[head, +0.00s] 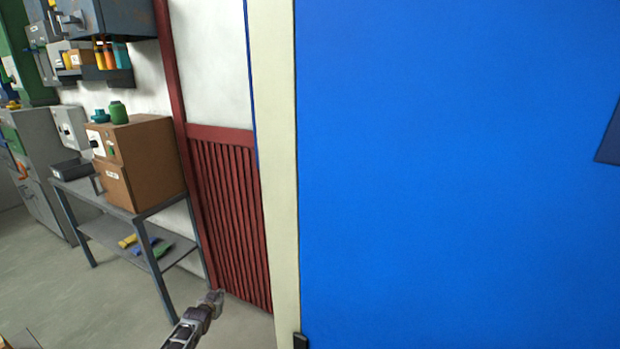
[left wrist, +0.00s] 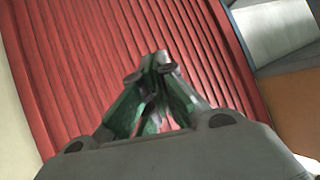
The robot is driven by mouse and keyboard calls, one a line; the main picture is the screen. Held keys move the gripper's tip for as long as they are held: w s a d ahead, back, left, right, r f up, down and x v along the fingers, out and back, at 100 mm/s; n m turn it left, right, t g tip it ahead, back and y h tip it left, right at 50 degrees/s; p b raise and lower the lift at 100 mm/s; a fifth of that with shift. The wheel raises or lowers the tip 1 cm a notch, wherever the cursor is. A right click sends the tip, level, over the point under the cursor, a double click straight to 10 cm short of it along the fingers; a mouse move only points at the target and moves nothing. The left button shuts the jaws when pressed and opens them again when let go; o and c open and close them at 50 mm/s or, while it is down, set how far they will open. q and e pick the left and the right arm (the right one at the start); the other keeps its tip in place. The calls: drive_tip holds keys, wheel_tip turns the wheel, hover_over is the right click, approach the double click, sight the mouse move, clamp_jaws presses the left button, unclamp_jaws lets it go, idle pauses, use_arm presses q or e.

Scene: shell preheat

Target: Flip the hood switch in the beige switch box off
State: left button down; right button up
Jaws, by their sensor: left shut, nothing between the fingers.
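My left gripper (head: 213,299) shows at the bottom of the head view, in front of the red slatted panel. In the left wrist view its fingertips (left wrist: 150,68) meet, with nothing between them, and the red slats fill the background. A small pale box (head: 70,128) is on the wall at the left of the head view, behind the brown cabinet; I cannot tell whether it is the beige switch box. No hood switch can be made out. My gripper is well to the right of the pale box and apart from it. My right gripper is not in view.
A large blue panel (head: 460,170) with a cream edge post (head: 280,150) fills the right side. A brown cabinet (head: 155,160) stands on a grey table (head: 165,208) at left, with a green jar (head: 118,112) on top. The grey floor (head: 90,300) before the table is clear.

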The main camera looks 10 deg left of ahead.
use_arm(q)
drive_tip(key=w+r+n+t+h, duration=0.1)
drive_tip(key=w+r, duration=0.3)
drive_tip(key=r, duration=0.6)
drive_tip(key=w+r+n+t, duration=0.2)
drive_tip(key=w+r, duration=0.1)
drive_tip(key=r, duration=0.8)
drive_tip(key=w+r+n+t+h, duration=0.1)
drive_tip(key=w+r, duration=0.3)
drive_tip(key=r, duration=0.6)
drive_tip(key=s+d+r+n+t+h, duration=0.1)
drive_tip(key=d+r+h, duration=0.35)
drive_tip(key=r, duration=0.95)
drive_tip(key=s+d+r+g+h, duration=0.4)
drive_tip(key=s+d+r+h, duration=0.2)
drive_tip(key=s+d, duration=0.2)
drive_tip(key=s+d+r+n+g+h, duration=0.1)
drive_tip(key=s+d+r+g+h, duration=0.3)
drive_tip(key=s+d, duration=0.5)
wheel_tip(320, 180, up, 3)
drive_tip(key=shift+s+d+r+h, duration=0.2)
drive_tip(key=shift+s+d+h, duration=0.05)
drive_tip(key=shift+d+h, duration=0.95)
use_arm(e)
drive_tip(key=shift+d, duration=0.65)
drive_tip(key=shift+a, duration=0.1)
